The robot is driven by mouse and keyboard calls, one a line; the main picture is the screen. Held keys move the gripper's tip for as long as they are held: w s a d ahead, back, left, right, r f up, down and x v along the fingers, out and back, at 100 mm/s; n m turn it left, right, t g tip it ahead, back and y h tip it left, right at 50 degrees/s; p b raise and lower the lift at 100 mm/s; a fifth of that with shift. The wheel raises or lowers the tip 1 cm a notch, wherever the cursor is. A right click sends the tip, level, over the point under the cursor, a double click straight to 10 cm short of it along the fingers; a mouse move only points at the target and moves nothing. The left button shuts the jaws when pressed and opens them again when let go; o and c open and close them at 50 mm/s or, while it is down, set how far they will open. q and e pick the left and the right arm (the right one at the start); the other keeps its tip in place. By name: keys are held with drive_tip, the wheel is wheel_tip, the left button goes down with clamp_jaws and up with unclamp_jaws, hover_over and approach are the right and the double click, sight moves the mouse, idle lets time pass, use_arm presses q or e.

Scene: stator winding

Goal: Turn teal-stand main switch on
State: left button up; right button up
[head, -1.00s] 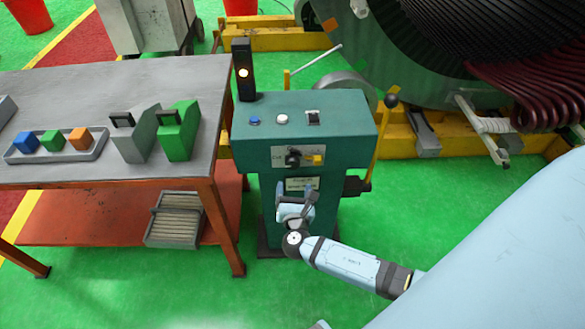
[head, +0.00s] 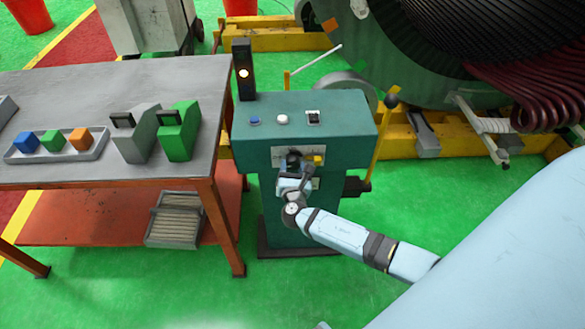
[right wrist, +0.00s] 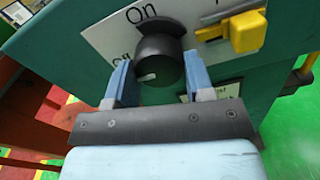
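The teal stand (head: 340,108) stands right of the workbench. Its main switch is a black round knob (head: 293,160) on a white plate on the front. In the right wrist view the knob (right wrist: 160,62) has a pale mark pointing lower left, toward a partly hidden label; "On" is printed above it. My right gripper (head: 293,180) is in front of the plate. In the right wrist view its blue fingers (right wrist: 160,80) are open, one on each side of the knob; firm contact cannot be seen. My left gripper is not in view.
A yellow switch (right wrist: 246,34) sits just right of the knob. Blue and white buttons (head: 268,119) are on the stand's top. The grey workbench (head: 85,95) holds coloured blocks and two grey and green devices. A yellow lever (head: 380,140) rises at the stand's right.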

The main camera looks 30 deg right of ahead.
drive_tip(key=shift+c, duration=1.1)
